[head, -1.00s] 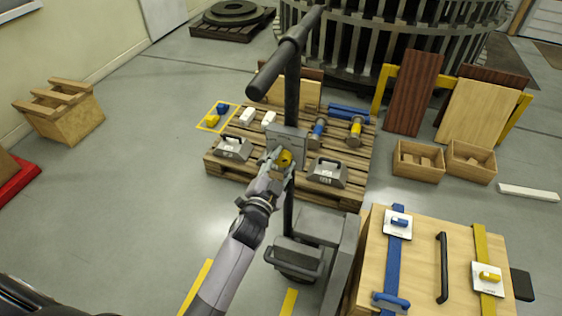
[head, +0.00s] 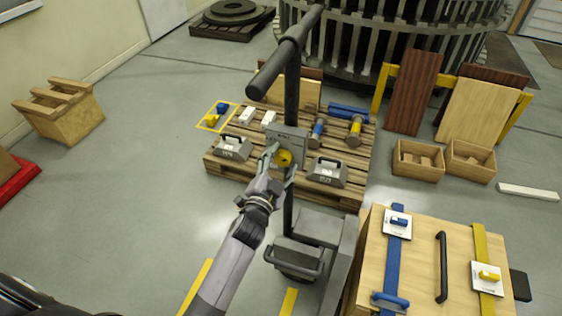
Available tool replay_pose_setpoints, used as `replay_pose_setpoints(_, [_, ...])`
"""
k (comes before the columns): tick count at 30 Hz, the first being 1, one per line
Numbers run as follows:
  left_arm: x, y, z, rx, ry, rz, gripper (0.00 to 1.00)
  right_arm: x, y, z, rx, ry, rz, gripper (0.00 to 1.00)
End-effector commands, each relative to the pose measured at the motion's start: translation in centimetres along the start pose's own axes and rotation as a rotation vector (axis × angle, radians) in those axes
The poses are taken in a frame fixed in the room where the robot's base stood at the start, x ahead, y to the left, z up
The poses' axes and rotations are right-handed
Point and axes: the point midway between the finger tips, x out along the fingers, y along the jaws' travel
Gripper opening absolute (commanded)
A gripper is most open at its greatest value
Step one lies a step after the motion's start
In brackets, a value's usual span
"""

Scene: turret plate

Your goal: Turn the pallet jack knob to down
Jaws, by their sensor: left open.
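Part of the knob is hidden by the gripper, and the plate's lettering is too small to read. My right gripper is not in view.
A wooden pallet (head: 250,173) behind the post carries grey weights, white blocks and blue and yellow cylinders. A wooden crate (head: 370,265) with blue and yellow straps stands at the lower right.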

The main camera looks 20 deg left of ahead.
Motion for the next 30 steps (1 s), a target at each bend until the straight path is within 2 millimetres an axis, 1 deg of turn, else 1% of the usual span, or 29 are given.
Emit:
replay_pose_setpoints(7, [-0.2, 0.0, 0.0, -0.001, 0.0, 0.0, 0.58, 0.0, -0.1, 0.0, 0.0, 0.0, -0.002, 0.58])
replay_pose_setpoints(11, [-1.4, 0.1, 0.1, -0.001, -0.002, 0.002, 0.58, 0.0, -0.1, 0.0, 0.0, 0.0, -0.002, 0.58])
replay_pose_setpoints(14, [-3.2, 0.1, 0.1, -0.002, -0.002, 0.002, 0.58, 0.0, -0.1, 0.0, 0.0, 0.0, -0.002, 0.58])
replay_pose_setpoints(21, [-8.1, 0.1, 0.1, -0.002, -0.003, 0.002, 0.58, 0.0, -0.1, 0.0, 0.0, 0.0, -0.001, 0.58])
replay_pose_setpoints(25, [-10.1, 0.1, 0.1, -0.002, -0.002, 0.002, 0.58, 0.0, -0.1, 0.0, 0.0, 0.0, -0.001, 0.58])
replay_pose_setpoints(30, [-11.6, 0.0, 0.0, -0.002, -0.001, 0.0, 0.58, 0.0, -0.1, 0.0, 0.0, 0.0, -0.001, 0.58])
